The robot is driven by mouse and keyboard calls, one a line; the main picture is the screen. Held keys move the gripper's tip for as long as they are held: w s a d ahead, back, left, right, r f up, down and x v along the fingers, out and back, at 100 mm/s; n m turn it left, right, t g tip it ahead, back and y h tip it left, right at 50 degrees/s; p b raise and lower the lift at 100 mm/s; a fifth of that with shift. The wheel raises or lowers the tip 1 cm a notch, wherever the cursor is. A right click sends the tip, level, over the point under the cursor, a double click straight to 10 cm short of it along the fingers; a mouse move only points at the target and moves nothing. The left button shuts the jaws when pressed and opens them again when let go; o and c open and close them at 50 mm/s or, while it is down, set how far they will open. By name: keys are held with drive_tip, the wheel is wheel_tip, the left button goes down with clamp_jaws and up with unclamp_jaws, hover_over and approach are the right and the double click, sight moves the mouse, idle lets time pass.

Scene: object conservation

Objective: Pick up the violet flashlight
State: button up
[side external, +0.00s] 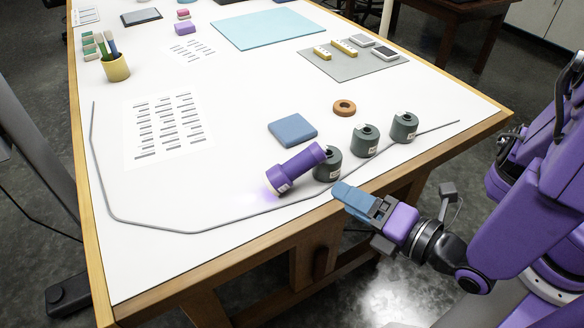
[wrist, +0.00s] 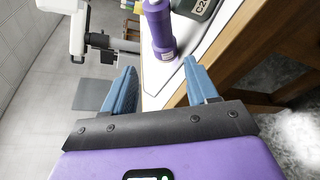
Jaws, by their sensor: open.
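The violet flashlight (side external: 296,169) lies on the white table near its front edge, its lit lens end pointing toward the lower left and its other end close to a dark grey-green cylinder. It also shows in the wrist view (wrist: 159,28), ahead of the fingers. My gripper (side external: 345,192) has blue fingers and is at the table's front edge, to the right of the flashlight and apart from it. In the wrist view my gripper (wrist: 162,85) is open, with nothing between its fingers.
Several grey-green cylinders, one nearest the flashlight (side external: 327,165), stand in a row along a grey cable (side external: 235,221). A blue block (side external: 292,130) and an orange ring (side external: 344,107) lie behind. The wooden table edge (side external: 230,251) runs by my gripper.

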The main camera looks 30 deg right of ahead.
sight(287, 166)
drive_tip(key=x, duration=1.1)
drive_tip(key=shift+w+d+f, duration=0.1)
drive_tip(key=shift+w+d, duration=0.05)
drive_tip(key=shift+x, duration=2.65)
drive_tip(key=shift+f, duration=0.1)
drive_tip(key=shift+c, duration=0.3)
